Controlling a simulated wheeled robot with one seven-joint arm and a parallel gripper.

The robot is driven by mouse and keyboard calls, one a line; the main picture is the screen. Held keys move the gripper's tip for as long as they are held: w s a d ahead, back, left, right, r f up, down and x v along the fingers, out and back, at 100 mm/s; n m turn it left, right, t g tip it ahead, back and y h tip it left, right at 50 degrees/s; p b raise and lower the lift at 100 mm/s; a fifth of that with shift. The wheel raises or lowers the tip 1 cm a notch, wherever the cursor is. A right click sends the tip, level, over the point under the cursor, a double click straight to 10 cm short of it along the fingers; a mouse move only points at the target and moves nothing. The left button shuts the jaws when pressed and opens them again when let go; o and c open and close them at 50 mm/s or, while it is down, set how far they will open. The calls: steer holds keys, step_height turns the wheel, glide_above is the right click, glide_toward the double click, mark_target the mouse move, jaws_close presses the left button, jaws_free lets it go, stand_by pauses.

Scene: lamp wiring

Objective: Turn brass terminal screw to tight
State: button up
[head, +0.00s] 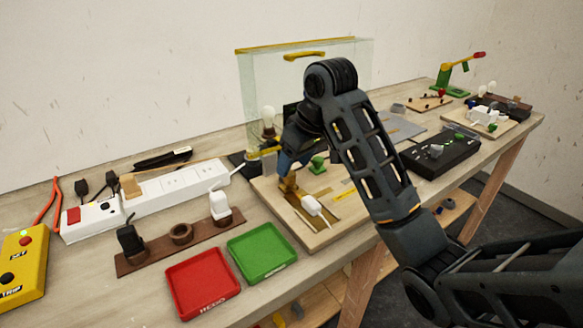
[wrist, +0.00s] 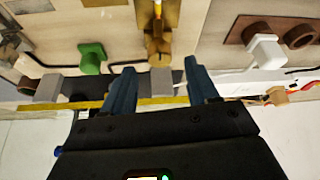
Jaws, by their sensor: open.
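The brass terminal (head: 288,184) stands on the wooden wiring board (head: 262,190), just below my gripper (head: 286,162) in the head view. In the wrist view the brass terminal (wrist: 158,45) lies beyond the gap between the two blue fingers of my gripper (wrist: 161,78). The fingers are apart, and the brass piece does not appear clamped. A grey piece (wrist: 160,82) shows in the gap. How far the screw is turned cannot be seen. A green terminal (head: 317,162) stands beside the brass one; it also shows in the wrist view (wrist: 92,58).
A lamp bulb (head: 268,117) and a clear screen (head: 345,65) stand behind. A white power strip (head: 175,186), a brown socket rail (head: 180,240), a red tray (head: 203,287) and a green tray (head: 262,252) lie left and in front. A black box (head: 440,153) is to the right.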

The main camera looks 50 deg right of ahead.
steer(key=p+v, duration=0.2)
steer(key=v, duration=0.2)
stand_by(0.7)
